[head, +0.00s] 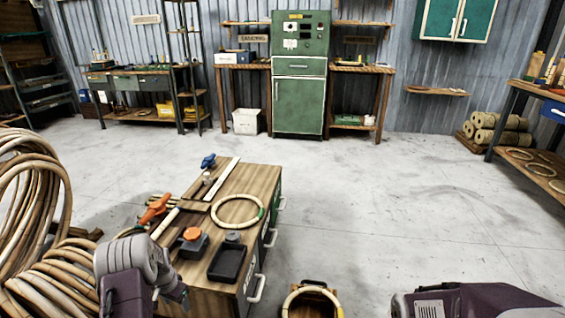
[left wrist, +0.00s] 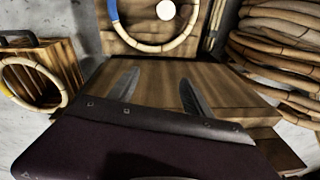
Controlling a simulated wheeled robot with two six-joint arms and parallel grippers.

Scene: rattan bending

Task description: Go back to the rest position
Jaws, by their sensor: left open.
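My left gripper (head: 176,292) is at the near left end of the wooden workbench (head: 262,180) in the head view. In the left wrist view its two dark fingers (left wrist: 159,93) are spread apart over bare wood, with nothing between them. A rattan ring (head: 238,195) with a green mark lies on the bench top. A rattan ring with a blue band (left wrist: 150,49) shows beyond the fingers in the wrist view. Part of my right arm shows at the bottom right of the head view, but its gripper is out of frame.
Big rattan coils (head: 50,275) stand close on the left. A black tray (head: 228,262), an orange-topped device (head: 192,246) and an orange-handled clamp (head: 156,208) are on the bench. Another rattan ring (head: 340,309) leans on a wooden box at the front. The floor to the right is open.

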